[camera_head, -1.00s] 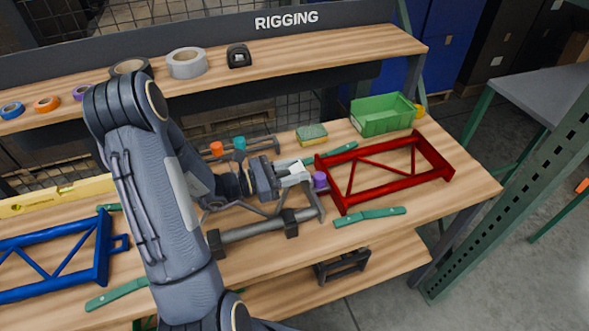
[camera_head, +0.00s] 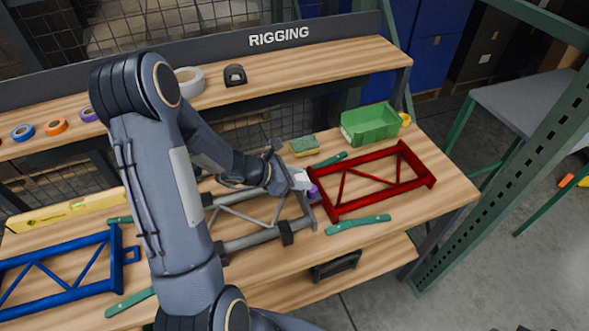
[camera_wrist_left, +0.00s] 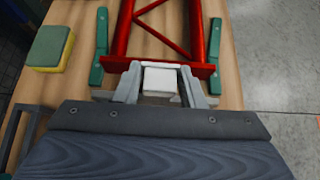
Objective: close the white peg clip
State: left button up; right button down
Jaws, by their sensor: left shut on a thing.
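The white peg clip (camera_wrist_left: 160,80) is between the fingers of my left gripper in the left wrist view, beside the end bar of the red frame. It also shows in the head view as a small white shape (camera_head: 299,180) at the tip of my left gripper (camera_head: 296,178). My left gripper is shut on it; its fingers (camera_wrist_left: 159,88) show on both sides of the white block. A purple peg clip (camera_head: 313,192) is just to the right, partly hidden by the gripper. The clip's hinge and jaws are too small to make out. My right gripper is out of view.
The red frame (camera_head: 372,187) lies right of the gripper and the grey frame (camera_head: 262,240) below it. A blue frame (camera_head: 60,262) lies at left. A green bin (camera_head: 370,126) and a sponge (camera_head: 304,146) stand behind. Green straps (camera_head: 358,224) flank the red frame.

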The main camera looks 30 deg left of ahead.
aim_at(315, 187)
pick_arm(q)
jog(key=g+y+p, duration=0.1)
jog(key=p, duration=0.1)
jog(key=w+d+r+g+p, duration=0.1)
jog(key=shift+w+d+y+p, duration=0.1)
jog(key=shift+y+p, duration=0.3)
jog(key=shift+w+d+f+g+y+p, duration=0.25)
jog(key=shift+w+f+g+y+p, duration=0.1)
jog(key=shift+g+y+p, duration=0.4)
jog(key=shift+w+d+f+g+y, duration=0.25)
jog(key=shift+w+g+y, duration=0.2)
jog(key=shift+g, duration=0.3)
jog(key=g+y, duration=0.1)
jog(key=w+d+f+g+y, duration=0.1)
jog(key=shift+g, duration=0.3)
jog(key=shift+w+d+f+g+y, duration=0.15)
jog(key=shift+f+g+y, duration=0.2)
jog(key=shift+g+y, duration=0.35)
jog(key=shift+w+d+f+g+y, duration=0.15)
jog(key=shift+f+g+y, duration=0.2)
jog(key=shift+g+y, duration=0.3)
jog(key=o, duration=0.8)
jog(key=shift+f, duration=0.1)
jog(key=shift+o, duration=0.2)
